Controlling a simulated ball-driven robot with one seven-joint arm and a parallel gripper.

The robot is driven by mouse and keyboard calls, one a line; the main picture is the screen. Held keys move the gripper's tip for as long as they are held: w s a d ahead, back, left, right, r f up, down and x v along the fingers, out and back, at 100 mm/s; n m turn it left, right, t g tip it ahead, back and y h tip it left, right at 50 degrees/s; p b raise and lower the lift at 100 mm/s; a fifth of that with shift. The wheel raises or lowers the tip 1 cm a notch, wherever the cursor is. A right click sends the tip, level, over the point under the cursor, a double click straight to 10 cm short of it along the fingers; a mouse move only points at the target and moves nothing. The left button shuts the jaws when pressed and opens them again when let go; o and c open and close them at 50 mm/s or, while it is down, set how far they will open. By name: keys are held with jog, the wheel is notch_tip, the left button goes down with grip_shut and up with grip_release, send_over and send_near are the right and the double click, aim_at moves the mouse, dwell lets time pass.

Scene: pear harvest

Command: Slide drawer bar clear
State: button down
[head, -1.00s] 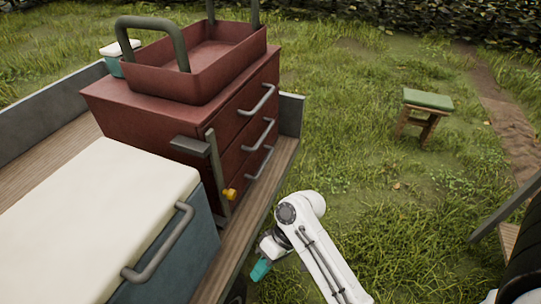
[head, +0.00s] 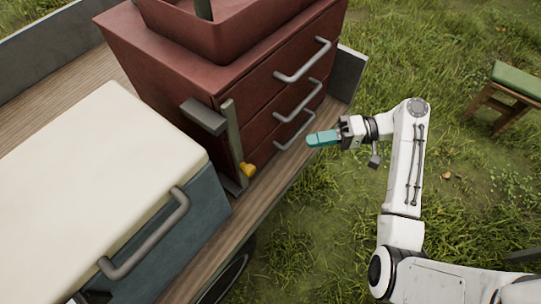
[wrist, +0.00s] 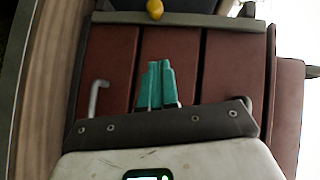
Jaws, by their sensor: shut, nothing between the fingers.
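The grey drawer bar (head: 233,140) stands upright along the left front edge of the red drawer chest (head: 150,48), with a yellow knob (head: 247,170) near its lower end. In the wrist view the bar (wrist: 205,20) runs across the top, with the knob (wrist: 155,9) at its edge. My gripper (head: 312,139), with teal fingers, is in front of the lower drawers, right of the bar and apart from it. In the wrist view its fingers (wrist: 155,66) are together and empty, pointing towards the bar. The drawers look shut.
Grey drawer handles (head: 303,61) stick out from the chest front. A cream-lidded blue cooler (head: 98,170) stands left of the bar on the wooden cart bed (head: 262,200). A red tray (head: 235,38) sits on the chest. A green-topped stool (head: 517,82) stands on open grass at right.

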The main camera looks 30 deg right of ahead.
aim_at(250, 173)
jog(key=s+a+p+x, duration=0.1)
jog(key=s+x, duration=0.1)
jog(key=x, duration=1.1)
jog(key=shift+s+f+p, duration=0.4)
jog(key=shift+a, duration=0.15)
jog(key=a+p, duration=0.1)
jog(key=s+a, duration=0.1)
jog(key=a, duration=0.1)
jog(key=shift+a+r+p, duration=0.1)
jog(key=shift+p, duration=0.25)
jog(key=shift+s+a, duration=0.1)
